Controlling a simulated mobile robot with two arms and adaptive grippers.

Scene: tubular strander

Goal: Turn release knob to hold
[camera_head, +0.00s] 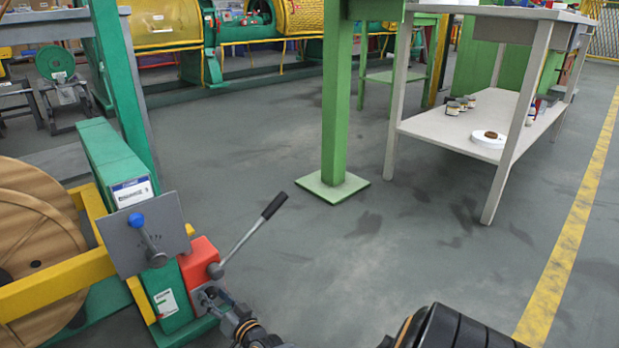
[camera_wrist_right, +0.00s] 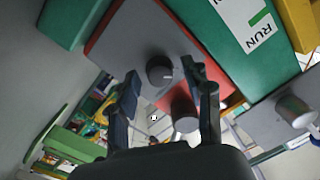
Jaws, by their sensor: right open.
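The release knob (camera_wrist_right: 159,69) is a short dark grey cylinder in the right wrist view, with a small light mark on its rim. It stands out from a grey face on the red block (camera_head: 203,257). My right gripper (camera_head: 207,293) is at the lower front of that block in the head view. In the wrist view its two dark fingers (camera_wrist_right: 162,76) are spread, with the knob showing between their tips. I cannot tell whether they touch it. In the head view the knob is hidden. A white RUN label (camera_wrist_right: 249,22) is on the green post beside it. My left gripper is not in view.
A black-handled lever (camera_head: 250,232) rises from the red block. A blue-ended lever (camera_head: 142,232) sits on a grey plate left of it. A wooden reel (camera_head: 35,235) stands at the left. A green column (camera_head: 337,110) and a grey table (camera_head: 440,130) stand beyond clear floor.

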